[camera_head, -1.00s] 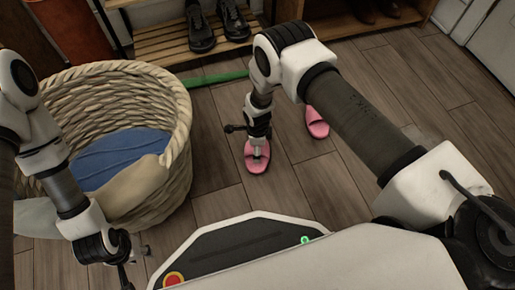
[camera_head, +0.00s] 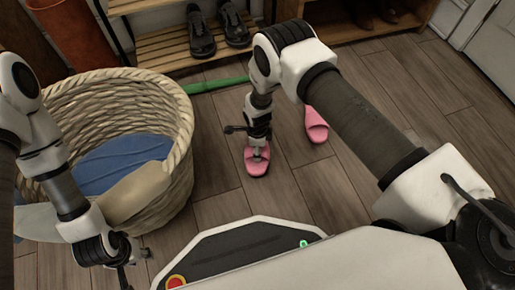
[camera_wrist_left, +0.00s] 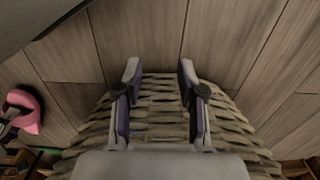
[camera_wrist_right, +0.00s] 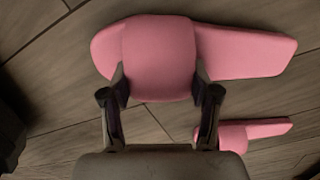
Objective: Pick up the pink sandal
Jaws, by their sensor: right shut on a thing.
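A pink sandal (camera_head: 256,166) is under my right gripper (camera_head: 259,153) in the head view. In the right wrist view the same sandal's broad strap (camera_wrist_right: 160,58) lies between the two fingers, which are shut on it. Whether its sole touches the floor I cannot tell. A second pink sandal (camera_head: 316,126) lies on the floor to the right, partly hidden by my right arm; it also shows in the right wrist view (camera_wrist_right: 235,138). My left gripper (camera_wrist_left: 160,72) is open and empty, over the basket's woven side.
A wicker basket (camera_head: 182,140) with blue cloth (camera_head: 120,165) stands at the left. Behind are a wooden shoe rack (camera_head: 165,50) with dark shoes (camera_head: 202,38) and a green strip (camera_head: 215,85) on the floor. Plank floor at the right is clear.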

